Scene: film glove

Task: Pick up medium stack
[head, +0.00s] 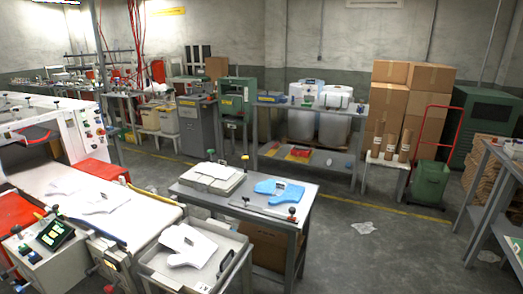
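Several glove-film stacks are in the head view. A white stack (212,171) lies in a shallow tray at the back left of the grey metal table (245,202). A blue glove-shaped stack (279,191) lies flat on the same table, to its right. A white glove-shaped stack (188,246) lies on the tray cart (228,286) in front. Thin white glove shapes (104,203) lie on the conveyor belt (60,182) at left. I cannot tell which is the medium stack; any size labels are too small to read. My gripper is not in view.
A control box (54,235) and the sealing machine (75,120) stand at left. Brown boxes (268,245) sit under the table. A green wheeled bin (430,185) and stacked cartons (388,100) are at back right. Floor right of the table is mostly clear, with scraps (364,228).

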